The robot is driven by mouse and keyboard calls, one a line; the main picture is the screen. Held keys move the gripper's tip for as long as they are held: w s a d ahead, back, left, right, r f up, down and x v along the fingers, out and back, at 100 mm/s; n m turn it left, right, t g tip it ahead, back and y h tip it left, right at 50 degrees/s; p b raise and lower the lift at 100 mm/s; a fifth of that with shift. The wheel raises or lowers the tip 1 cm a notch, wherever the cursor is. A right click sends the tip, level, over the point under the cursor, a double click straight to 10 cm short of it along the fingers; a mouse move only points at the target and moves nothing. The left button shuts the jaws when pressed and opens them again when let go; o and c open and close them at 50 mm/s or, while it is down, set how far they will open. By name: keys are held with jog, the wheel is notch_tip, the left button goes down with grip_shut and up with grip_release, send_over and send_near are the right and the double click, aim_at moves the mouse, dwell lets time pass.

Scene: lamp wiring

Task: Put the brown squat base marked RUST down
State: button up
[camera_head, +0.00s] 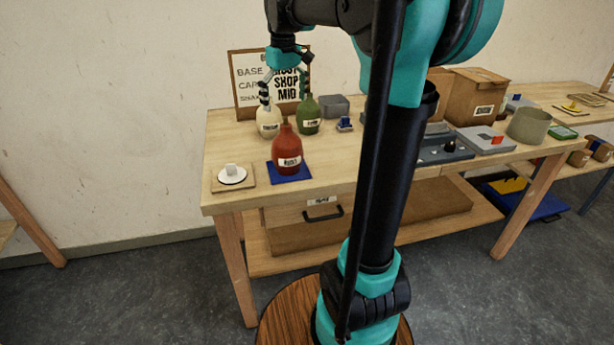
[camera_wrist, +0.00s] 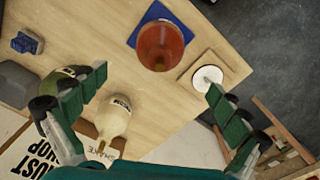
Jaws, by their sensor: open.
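The red-brown squat base marked RUST (camera_head: 288,150) stands upright on a blue mat (camera_head: 304,172) near the left end of the table. In the wrist view the base (camera_wrist: 161,46) shows from above, still on its blue mat (camera_wrist: 150,15). My gripper (camera_head: 284,92) is open and empty above the far side of the base, near the cream and green bottles. In the wrist view my gripper (camera_wrist: 160,103) has its fingers wide apart, with the base beyond them and not touching.
A cream bottle (camera_head: 268,124) and a green bottle (camera_head: 308,116) stand close behind the base. A white disc (camera_head: 232,176) on a wooden square lies left of the base. A sign board (camera_head: 248,86) stands at the back. Boxes and a tray fill the right side.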

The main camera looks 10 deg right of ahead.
jog(key=s+f+m, duration=0.1)
jog(key=s+f, duration=0.2)
jog(key=f, duration=0.2)
jog(key=s+d+f+t, duration=0.1)
jog(key=s+f, duration=0.2)
jog(key=f, duration=0.1)
jog(key=s+d+f+m+t, duration=0.1)
jog(key=s+f, duration=0.2)
jog(key=f, duration=0.2)
jog(key=shift+s+d+f+m, duration=0.15)
jog(key=shift+d+f+m, duration=0.1)
jog(key=shift+f+m, duration=0.05)
jog(key=s+d+f+m+t, duration=0.1)
jog(key=s+f+m+t, duration=0.1)
jog(key=s+f, duration=1)
jog(key=shift+s+d+f+m, duration=0.2)
jog(key=shift+s+f+m, duration=0.05)
jog(key=shift+m, duration=0.05)
jog(key=shift+d, duration=0.1)
